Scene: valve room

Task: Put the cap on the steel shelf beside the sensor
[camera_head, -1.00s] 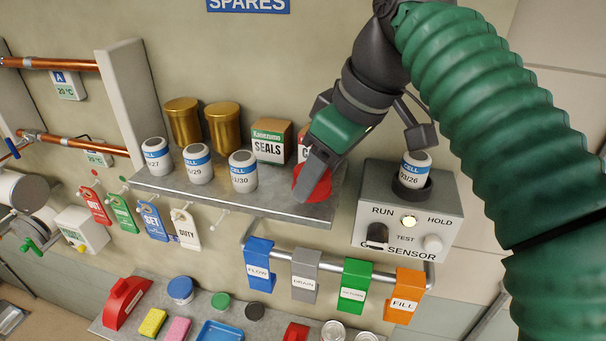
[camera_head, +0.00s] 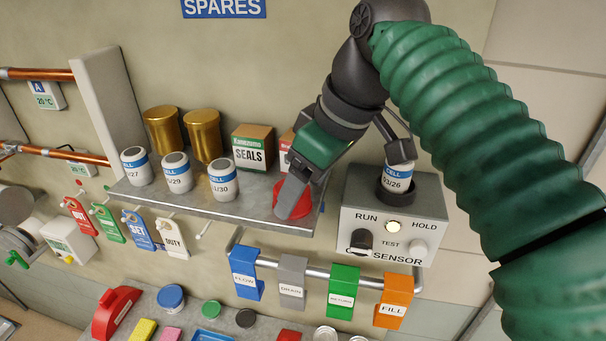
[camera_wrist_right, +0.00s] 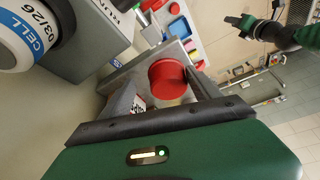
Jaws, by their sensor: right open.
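The red cap (camera_head: 294,202) sits on the right end of the steel shelf (camera_head: 200,204), left of the grey sensor box (camera_head: 390,226). A cell (camera_head: 398,178) stands in the sensor's round socket. My right gripper (camera_head: 297,192) is over the cap with a grey finger in front of it. In the right wrist view the cap (camera_wrist_right: 168,80) shows between the spread fingers, and I cannot tell whether they touch it. My left gripper (camera_wrist_right: 242,22) shows small at the upper right of that view; its jaws are too small to read.
Several cells (camera_head: 223,182), two gold tins (camera_head: 203,136) and a seals box (camera_head: 252,150) share the shelf. Coloured tags (camera_head: 341,290) hang on a rail below. A lower ledge (camera_head: 245,323) holds a red case (camera_head: 117,312) and small parts.

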